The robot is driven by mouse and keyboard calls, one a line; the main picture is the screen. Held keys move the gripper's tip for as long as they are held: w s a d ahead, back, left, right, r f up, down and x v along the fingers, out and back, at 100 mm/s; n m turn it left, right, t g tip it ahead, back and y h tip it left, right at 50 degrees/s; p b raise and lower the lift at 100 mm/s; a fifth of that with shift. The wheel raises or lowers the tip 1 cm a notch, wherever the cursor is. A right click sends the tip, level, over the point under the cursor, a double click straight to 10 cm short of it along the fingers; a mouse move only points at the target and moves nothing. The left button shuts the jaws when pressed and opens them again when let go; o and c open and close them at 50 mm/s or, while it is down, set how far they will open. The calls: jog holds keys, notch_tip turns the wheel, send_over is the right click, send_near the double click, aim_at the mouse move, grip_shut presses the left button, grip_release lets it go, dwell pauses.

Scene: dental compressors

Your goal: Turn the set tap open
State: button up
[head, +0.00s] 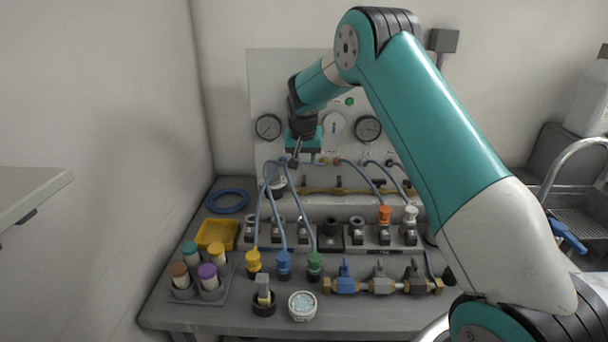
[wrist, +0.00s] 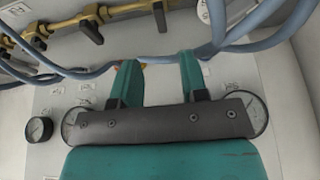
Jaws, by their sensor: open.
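My gripper (head: 293,161) is open in front of the left part of the wall panel (head: 292,85), above the bench and beside the blue hoses. In the wrist view its two green fingers (wrist: 158,75) stand apart with nothing held between them; a blue hose (wrist: 235,48) passes just beyond their tips. Three more taps, blue (head: 346,276), grey (head: 379,279) and dark grey (head: 414,278), sit on a bench-top line. I cannot tell which is the set tap.
Yellow (head: 253,261), blue (head: 284,263) and green (head: 314,264) hose plugs stand on the bench, their hoses rising near my gripper. Dial gauges (head: 268,127) are on the panel. A yellow tray (head: 217,235) and a rack of capped vials (head: 196,292) are at left.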

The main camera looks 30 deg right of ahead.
aim_at(304, 179)
jog(key=p+x, duration=0.1)
jog(key=x, duration=0.8)
jog(key=shift+f+p, duration=0.25)
jog(key=shift+p, duration=0.05)
grip_shut()
